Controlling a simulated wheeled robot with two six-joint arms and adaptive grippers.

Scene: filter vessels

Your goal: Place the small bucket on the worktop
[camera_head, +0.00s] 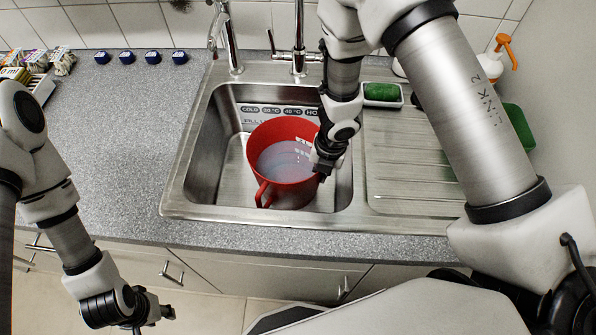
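The small red bucket (290,190) stands in the left basin of the steel sink. It looks upright, with a red handle loop on its front left side and pale liquid inside. My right gripper (322,172) reaches down from above and is at the bucket's right rim. Its fingertips overlap the rim, and whether they are closed on it is hidden. My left gripper (168,312) hangs low at the left, in front of the worktop edge and away from the bucket. Its fingers are too small to judge. The grey speckled worktop (130,130) lies left of the sink.
A tap (232,50) and a mixer lever (299,55) stand behind the basin. Blue caps (152,57) and small boxes (62,60) line the back left. A green sponge (381,91) sits in a dish. The ribbed drainer (410,170) is right. The left worktop's middle is clear.

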